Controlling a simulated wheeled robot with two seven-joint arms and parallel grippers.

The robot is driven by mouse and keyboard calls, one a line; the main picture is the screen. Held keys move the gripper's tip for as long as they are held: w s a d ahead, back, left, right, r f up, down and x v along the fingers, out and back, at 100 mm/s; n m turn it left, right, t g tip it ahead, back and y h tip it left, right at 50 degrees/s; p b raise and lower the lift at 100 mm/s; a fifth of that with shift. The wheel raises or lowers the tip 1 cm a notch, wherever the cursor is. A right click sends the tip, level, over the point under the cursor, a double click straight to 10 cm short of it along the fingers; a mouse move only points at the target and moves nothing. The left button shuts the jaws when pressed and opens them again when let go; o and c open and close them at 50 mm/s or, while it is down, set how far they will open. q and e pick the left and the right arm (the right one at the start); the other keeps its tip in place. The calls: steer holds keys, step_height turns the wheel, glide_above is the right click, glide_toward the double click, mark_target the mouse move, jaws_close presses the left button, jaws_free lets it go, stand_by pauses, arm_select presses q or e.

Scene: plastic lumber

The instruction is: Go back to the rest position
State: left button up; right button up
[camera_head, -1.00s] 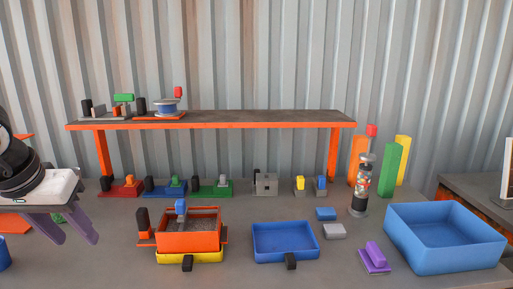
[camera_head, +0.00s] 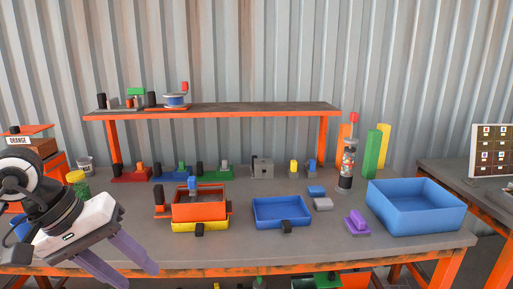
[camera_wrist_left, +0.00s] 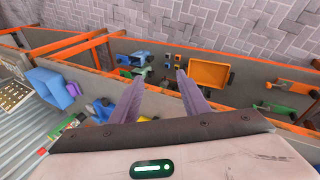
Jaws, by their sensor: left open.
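My left gripper (camera_head: 130,268) is at the lower left of the head view, at the front left of the workbench (camera_head: 345,250). Its two purple fingers are apart with nothing between them. In the left wrist view the open fingers (camera_wrist_left: 160,97) point toward the bench front and the lower level, where an orange tray (camera_wrist_left: 205,73) and several tools show. My right gripper is in neither view.
An orange box (camera_head: 200,206) over a yellow tray, a blue tray (camera_head: 281,211) and a large blue bin (camera_head: 415,222) stand on the bench. An orange-framed shelf (camera_head: 215,110) spans the back. An orange cabinet labelled ORANGE (camera_head: 52,166) is at the left.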

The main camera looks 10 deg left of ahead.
arm_select(q)
steer(key=d+r+n+t+h, duration=0.1)
steer(key=d+n+t+h, duration=0.1)
steer(key=d+n+h, duration=1.65)
steer(key=w+a+f+n+t+y, duration=0.25)
steer(key=f+n+t+y, duration=0.5)
steer(key=n, duration=0.85)
steer(key=w+a+f+n+t+y, duration=0.1)
steer(key=a+f+n+t+y, duration=0.3)
steer(key=f+n+y, duration=0.9)
steer(key=s+f+n+g, duration=0.8)
steer(key=s+f+n, duration=0.9)
steer(key=f, duration=0.1)
steer(key=shift+d+f, duration=0.15)
steer(key=shift+f, duration=0.05)
